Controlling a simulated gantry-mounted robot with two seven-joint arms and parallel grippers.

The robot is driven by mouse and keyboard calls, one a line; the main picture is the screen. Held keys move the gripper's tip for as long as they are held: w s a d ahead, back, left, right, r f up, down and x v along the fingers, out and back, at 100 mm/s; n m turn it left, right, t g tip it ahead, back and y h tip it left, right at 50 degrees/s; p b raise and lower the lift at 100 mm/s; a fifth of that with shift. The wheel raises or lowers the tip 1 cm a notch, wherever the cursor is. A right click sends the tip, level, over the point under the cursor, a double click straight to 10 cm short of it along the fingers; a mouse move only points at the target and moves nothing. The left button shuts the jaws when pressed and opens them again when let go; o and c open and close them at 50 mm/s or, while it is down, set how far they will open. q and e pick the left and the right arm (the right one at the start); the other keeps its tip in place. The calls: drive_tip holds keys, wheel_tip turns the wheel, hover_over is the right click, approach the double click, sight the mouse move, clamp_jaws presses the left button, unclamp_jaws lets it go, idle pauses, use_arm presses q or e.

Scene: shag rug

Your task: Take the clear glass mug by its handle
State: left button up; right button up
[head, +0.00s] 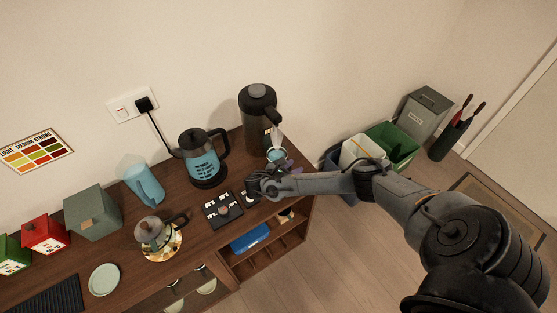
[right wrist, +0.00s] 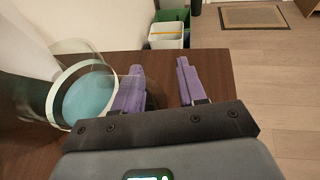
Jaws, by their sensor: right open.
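The clear glass mug (head: 275,156) stands near the right end of the wooden sideboard, in front of the dark flask, with something blue-teal showing in it. In the right wrist view the mug (right wrist: 82,98) is at the left, and its clear handle reaches right across the left finger. My right gripper (head: 284,167) is open beside the mug; its purple fingers (right wrist: 158,67) point past the handle side. The handle's outer end appears to lie between the fingers, but the clear glass makes contact hard to tell. My left gripper is not in view.
The dark flask (head: 257,118) stands close behind the mug. A kettle (head: 203,158), a black tray (head: 222,210) and a glass teapot (head: 157,236) stand to the left. Bins (head: 397,143) stand on the floor beyond the sideboard's right edge.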

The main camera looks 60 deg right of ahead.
drive_tip(key=shift+c, duration=0.3)
clamp_jaws()
drive_tip(key=shift+r, duration=0.1)
